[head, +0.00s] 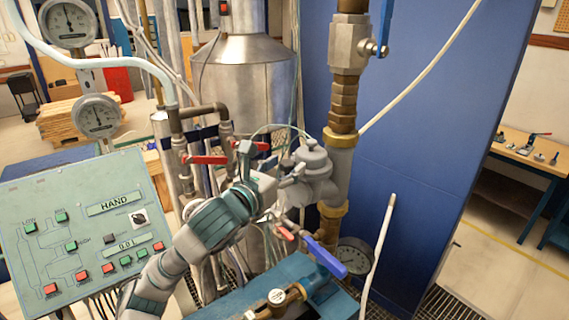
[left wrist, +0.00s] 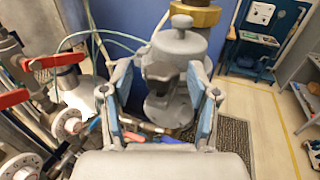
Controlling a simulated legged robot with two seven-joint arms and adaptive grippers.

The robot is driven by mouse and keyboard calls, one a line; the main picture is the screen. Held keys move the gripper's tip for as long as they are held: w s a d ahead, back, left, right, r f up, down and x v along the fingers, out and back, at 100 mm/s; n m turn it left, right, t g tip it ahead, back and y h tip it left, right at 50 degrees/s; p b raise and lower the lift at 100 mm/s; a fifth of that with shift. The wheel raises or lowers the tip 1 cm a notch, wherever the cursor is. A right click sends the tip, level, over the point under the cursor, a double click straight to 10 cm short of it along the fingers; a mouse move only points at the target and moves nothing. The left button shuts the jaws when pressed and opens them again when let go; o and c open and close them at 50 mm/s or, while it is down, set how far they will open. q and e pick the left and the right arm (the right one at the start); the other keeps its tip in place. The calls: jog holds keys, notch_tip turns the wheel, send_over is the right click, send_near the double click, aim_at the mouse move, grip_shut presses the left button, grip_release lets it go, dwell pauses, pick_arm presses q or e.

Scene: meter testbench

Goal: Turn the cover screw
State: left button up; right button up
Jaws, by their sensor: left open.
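The grey meter body (head: 315,170) hangs on the brass and grey vertical pipe, with a round cover and a small knob-like screw (head: 312,143) on top. In the left wrist view, the meter (left wrist: 165,110) stands ahead of the fingers, and the screw (left wrist: 181,22) shows above them, partly against the brass fitting. My left gripper (head: 270,165) is beside the meter on its left. In the left wrist view, my left gripper (left wrist: 160,75) is open, its two blue-padded fingers apart with nothing clearly held. Contact with the meter cannot be told. My right gripper is not in view.
Red-handled valves (head: 205,159) and pipes crowd the left of the meter. A blue-handled valve (head: 327,258) and a gauge (head: 355,256) sit below it. A green control panel (head: 90,225) stands at left. A blue wall panel (head: 430,120) is behind, with open floor at right.

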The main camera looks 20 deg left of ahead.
pick_arm(q)
grip_shut()
